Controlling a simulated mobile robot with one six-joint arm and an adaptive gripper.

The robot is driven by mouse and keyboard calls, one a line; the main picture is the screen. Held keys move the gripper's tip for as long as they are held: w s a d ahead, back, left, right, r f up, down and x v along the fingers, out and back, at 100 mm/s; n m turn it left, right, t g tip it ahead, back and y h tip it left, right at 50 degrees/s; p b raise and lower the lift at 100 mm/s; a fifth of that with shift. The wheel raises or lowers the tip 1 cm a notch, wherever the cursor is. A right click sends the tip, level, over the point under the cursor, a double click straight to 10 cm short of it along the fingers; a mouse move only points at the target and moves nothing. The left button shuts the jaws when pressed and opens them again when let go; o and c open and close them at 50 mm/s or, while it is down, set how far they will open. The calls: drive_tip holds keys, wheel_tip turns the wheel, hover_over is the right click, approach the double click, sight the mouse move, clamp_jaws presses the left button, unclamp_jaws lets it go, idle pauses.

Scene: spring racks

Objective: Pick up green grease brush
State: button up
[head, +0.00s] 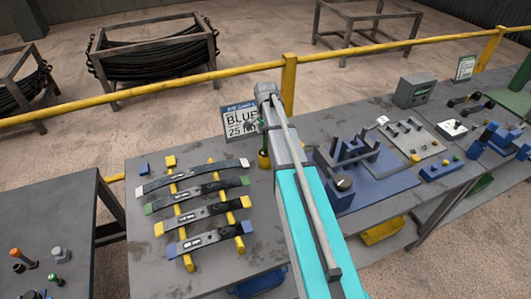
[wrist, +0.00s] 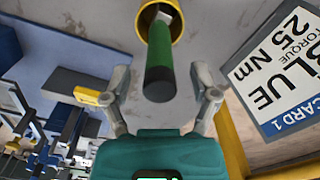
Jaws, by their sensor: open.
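The green grease brush (wrist: 160,58) stands in a yellow cup (wrist: 150,12), with its dark handle end pointing toward my wrist camera. My gripper (wrist: 160,78) is open, with one finger on each side of the brush handle and visible gaps to both. In the head view my gripper (head: 259,124) is beside the blue torque card, above the yellow cup (head: 264,159). The arm hides part of the cup and most of the brush there.
The torque card (head: 240,122) stands close to my gripper; it also shows in the wrist view (wrist: 285,70). Leaf springs (head: 200,212) lie on yellow rails at left. A blue fixture (head: 365,185) is at right. A yellow railing (head: 180,82) runs behind the table.

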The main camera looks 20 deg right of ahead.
drive_tip(key=shift+f+b, duration=1.05)
drive_tip(key=shift+f, duration=0.3)
clamp_jaws()
